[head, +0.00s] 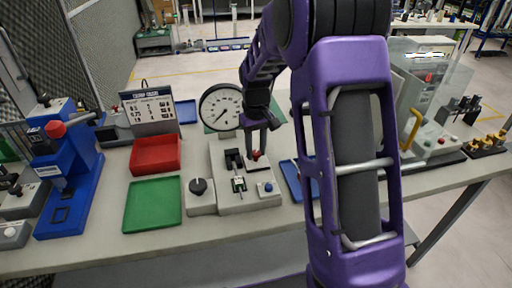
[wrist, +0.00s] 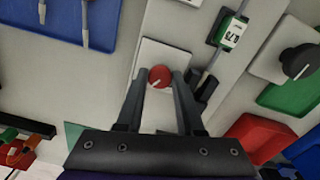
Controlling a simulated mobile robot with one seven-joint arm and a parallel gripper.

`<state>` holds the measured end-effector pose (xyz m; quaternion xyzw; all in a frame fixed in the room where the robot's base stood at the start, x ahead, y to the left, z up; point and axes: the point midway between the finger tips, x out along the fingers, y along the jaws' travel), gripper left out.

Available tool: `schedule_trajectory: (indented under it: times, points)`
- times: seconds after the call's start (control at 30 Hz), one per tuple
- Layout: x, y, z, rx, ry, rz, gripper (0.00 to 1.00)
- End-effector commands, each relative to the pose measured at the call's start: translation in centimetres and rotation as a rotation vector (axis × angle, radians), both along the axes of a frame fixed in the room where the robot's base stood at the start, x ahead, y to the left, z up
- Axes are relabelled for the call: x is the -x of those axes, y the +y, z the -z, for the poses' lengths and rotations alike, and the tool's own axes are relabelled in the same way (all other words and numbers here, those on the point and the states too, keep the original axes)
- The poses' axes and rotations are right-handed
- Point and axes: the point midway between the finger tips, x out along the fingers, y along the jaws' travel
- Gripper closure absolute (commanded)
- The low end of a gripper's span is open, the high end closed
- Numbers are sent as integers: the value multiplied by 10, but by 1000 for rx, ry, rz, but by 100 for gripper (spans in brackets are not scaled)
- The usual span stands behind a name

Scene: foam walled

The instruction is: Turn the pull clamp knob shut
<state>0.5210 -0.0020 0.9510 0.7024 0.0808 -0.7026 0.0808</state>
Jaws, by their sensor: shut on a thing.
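The pull clamp knob (wrist: 159,76) is a small round red knob with a pale line across its top. It stands on a pale plate (wrist: 170,60) of the grey fixture. In the wrist view my gripper (wrist: 161,79) has one finger on each side of the knob and is shut on it near the fingertips. In the head view my gripper (head: 257,148) points down at the fixture (head: 232,203), and the red knob (head: 256,155) shows only in part between the fingers.
A black knob (head: 198,186), a blue button (head: 268,187) and a round dial gauge (head: 221,107) are nearby. A green tray (head: 152,205) and a red bin (head: 155,155) lie left; a blue tray (head: 290,180) lies right.

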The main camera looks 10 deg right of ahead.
Motion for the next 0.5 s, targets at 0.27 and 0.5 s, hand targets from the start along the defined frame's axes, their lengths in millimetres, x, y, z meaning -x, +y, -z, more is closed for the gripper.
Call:
schedule_trajectory:
  times: [0.27,0.5]
  points:
    - [0,0,-1,0,0,162,100]
    - [0,0,0,0,0,230,100]
